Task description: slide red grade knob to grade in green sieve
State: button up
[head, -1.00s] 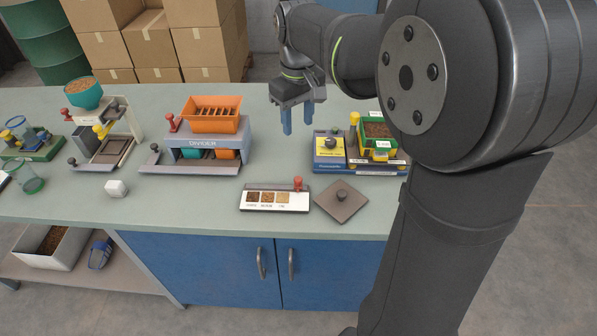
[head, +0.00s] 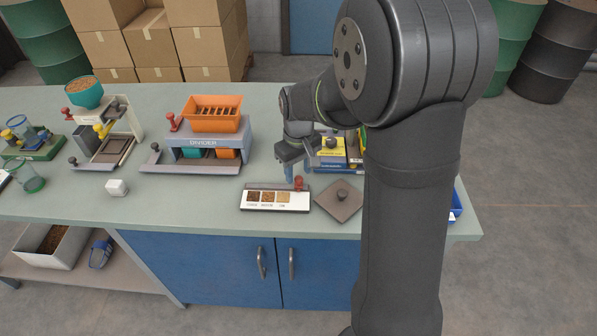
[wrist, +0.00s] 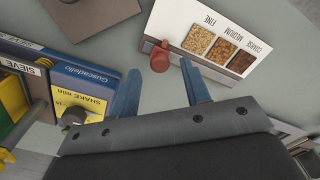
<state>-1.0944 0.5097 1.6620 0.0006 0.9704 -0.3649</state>
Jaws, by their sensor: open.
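The red grade knob (head: 299,184) stands upright at the right end of the white grade board (head: 246,206), beyond the FINE sample. In the wrist view the knob (wrist: 160,57) lies just past my fingertips, between them in the picture, with the FINE, MEDIUM and COARSE patches beside it. My gripper (head: 292,174) is open and empty, its blue fingers (wrist: 158,84) pointing down close above the knob. Whether they straddle it I cannot tell. The green sieve is almost wholly hidden behind my arm, so its grains cannot be compared now.
A blue and yellow shaker base (head: 329,150) with a dark dial stands behind the board. The orange-topped divider (head: 212,140) stands to the left. The bench front left of the board is mostly clear.

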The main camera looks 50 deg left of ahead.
jog(key=shift+f, duration=0.6)
grip_shut()
send_over(253, 185)
grip_release()
jog(key=shift+r, duration=0.15)
notch_tip(253, 185, up, 17)
dwell(0.6)
